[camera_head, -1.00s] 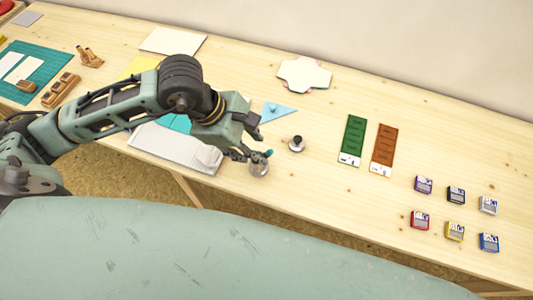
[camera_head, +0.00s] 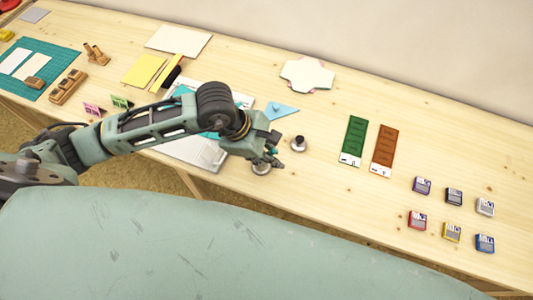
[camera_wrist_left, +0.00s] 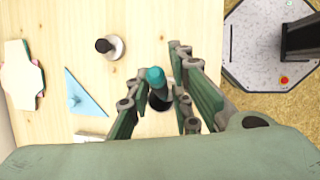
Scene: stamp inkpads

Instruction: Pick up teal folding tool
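The teal folding tool (camera_wrist_left: 155,77) stands with its rounded teal end up in a small round holder (camera_wrist_left: 160,98) near the table's front edge. In the head view the holder (camera_head: 261,168) shows below my left gripper (camera_head: 268,160), and the tool is mostly hidden by the fingers. In the left wrist view my left gripper (camera_wrist_left: 161,72) is open, with its fingers on either side of the tool. A gap shows on at least the right side; contact on the left cannot be told. My right gripper is not in view.
A dark-knobbed stamp (camera_head: 299,144) stands just right of the gripper. A blue triangle (camera_head: 280,111) lies behind it. Green (camera_head: 353,141) and brown (camera_head: 384,150) strips and several inkpads lie farther right. A whitish board (camera_head: 196,153) lies under the arm.

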